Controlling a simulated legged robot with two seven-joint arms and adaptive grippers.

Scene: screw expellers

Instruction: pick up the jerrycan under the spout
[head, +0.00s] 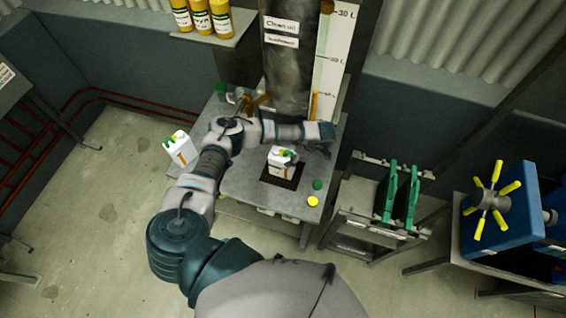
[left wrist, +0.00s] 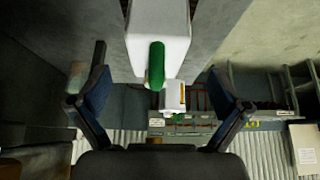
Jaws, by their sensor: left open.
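A white jerrycan (head: 281,165) with a green top stands upright on the dark grate (head: 268,178) in the metal table, below the clean-oil column. My left arm reaches over the table, and my left gripper (head: 320,143) is just to the right of and behind this can. In the left wrist view a white can (left wrist: 172,30) with a green handle (left wrist: 156,65) fills the top middle, in line with the gap of my open left gripper (left wrist: 158,76). No grip on it shows. My right gripper is not in view.
A second white jerrycan (head: 180,148) stands at the table's left side. The tall oil column (head: 290,65) with a level scale (head: 335,55) rises behind. A green cap (head: 318,184) and a yellow cap (head: 313,201) lie on the table's right. A rack with green-framed parts (head: 403,195) stands further right.

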